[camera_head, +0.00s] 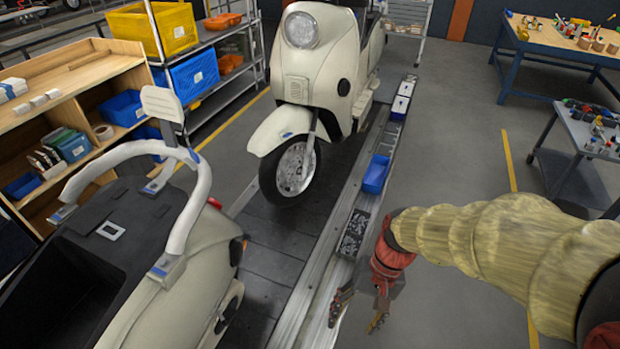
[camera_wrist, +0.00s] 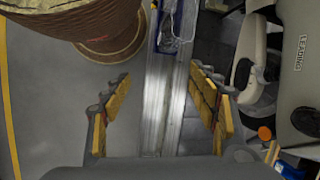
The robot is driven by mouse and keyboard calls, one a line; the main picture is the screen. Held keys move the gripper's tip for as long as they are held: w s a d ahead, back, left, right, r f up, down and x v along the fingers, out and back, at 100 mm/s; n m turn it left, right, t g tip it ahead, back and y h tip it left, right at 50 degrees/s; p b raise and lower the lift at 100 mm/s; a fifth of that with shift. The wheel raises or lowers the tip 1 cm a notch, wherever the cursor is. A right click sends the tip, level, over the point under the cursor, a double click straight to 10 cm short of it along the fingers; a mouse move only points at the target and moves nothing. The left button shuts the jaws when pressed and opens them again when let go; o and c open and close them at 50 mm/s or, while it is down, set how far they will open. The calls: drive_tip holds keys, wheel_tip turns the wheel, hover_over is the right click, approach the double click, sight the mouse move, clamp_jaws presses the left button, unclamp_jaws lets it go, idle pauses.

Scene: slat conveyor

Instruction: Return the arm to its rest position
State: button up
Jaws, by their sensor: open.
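My arm (camera_head: 480,240), in a yellowish cover, reaches in from the right in the head view. My gripper (camera_head: 355,318) hangs at its end, beside the right edge of the conveyor. It also shows in the wrist view (camera_wrist: 160,115), with its yellow-padded fingers spread wide and nothing between them. The metal conveyor rail (camera_wrist: 158,110) lies below, in the gap between the fingers.
A cream scooter (camera_head: 320,70) stands on the slat conveyor (camera_head: 285,230); another (camera_head: 190,270) is at the near left. A blue bin (camera_head: 376,174) and a dark bin (camera_head: 353,235) sit along the rail. A tool cart (camera_head: 580,140) is at the right. Floor between is clear.

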drive_tip(key=s+d+r+n+t+h, duration=0.1)
drive_tip(key=d+r+t, duration=0.3)
drive_tip(key=r, duration=0.5)
drive_tip(key=s+d+r+n+t+h, duration=0.1)
drive_tip(key=d+r+t, duration=0.3)
drive_tip(key=r, duration=0.5)
drive_tip(key=shift+s+d+r+h, duration=0.3)
drive_tip(key=shift+d+h, duration=0.25)
drive_tip(key=shift+h, duration=0.05)
